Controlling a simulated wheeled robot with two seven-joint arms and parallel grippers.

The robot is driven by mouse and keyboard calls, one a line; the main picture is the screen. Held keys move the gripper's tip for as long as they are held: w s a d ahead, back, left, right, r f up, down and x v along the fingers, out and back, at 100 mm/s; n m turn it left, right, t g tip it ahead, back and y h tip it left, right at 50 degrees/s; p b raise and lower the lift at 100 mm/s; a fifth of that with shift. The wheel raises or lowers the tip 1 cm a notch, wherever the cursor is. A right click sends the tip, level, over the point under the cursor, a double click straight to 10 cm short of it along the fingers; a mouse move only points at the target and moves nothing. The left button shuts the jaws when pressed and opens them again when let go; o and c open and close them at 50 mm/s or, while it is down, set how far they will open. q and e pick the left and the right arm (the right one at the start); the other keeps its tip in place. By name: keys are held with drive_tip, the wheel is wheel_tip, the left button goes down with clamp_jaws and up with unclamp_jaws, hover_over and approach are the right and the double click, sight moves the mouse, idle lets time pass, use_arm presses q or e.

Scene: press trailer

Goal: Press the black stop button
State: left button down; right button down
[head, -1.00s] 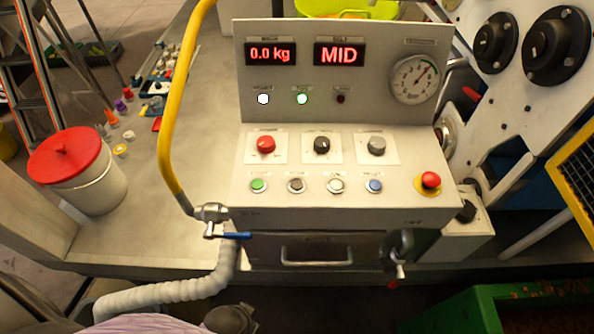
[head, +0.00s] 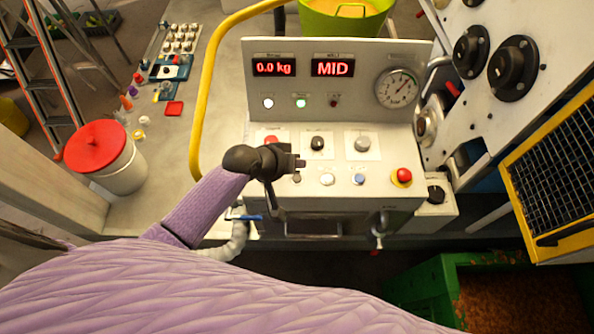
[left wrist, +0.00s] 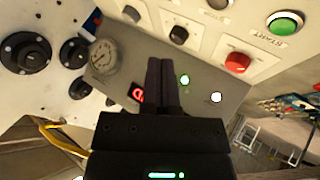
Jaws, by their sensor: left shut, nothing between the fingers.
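The black stop button (head: 296,178) is a small round button in the lower row of the grey control panel (head: 400,215). It shows just below my left gripper's tips in the head view, partly covered. In the left wrist view a dark button (left wrist: 218,4) is cut by the top edge. My left gripper (head: 301,163) is shut and empty over the panel's left part, and hides the green button in the head view. The green button (left wrist: 285,22) shows in the left wrist view. I cannot tell the gripper's height above the panel. My right gripper is not in view.
A red knob (left wrist: 237,62), black knob (head: 317,143) and grey knob (head: 362,144) stand above the button row. White (head: 327,179) and blue (head: 358,179) buttons and a red emergency button (head: 402,175) lie to the right. A yellow rail (head: 200,110) curves along the left.

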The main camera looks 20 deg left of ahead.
sight(295, 180)
use_arm(q)
drive_tip(key=shift+w+a+n+t, duration=0.2)
drive_tip(key=shift+w+a+n, duration=0.1)
drive_tip(key=shift+w, duration=0.3)
drive_tip(key=shift+w+a+n+t, duration=0.2)
drive_tip(key=shift+w+a+n, duration=0.1)
drive_tip(key=shift+w, duration=0.3)
drive_tip(key=shift+f, duration=0.15)
wheel_tip(295, 180, down, 8)
drive_tip(key=b, duration=0.8)
drive_tip(key=shift+f+b, duration=0.3)
drive_tip(key=shift+b, duration=0.05)
idle(0.5)
drive_tip(key=shift+f, duration=0.4)
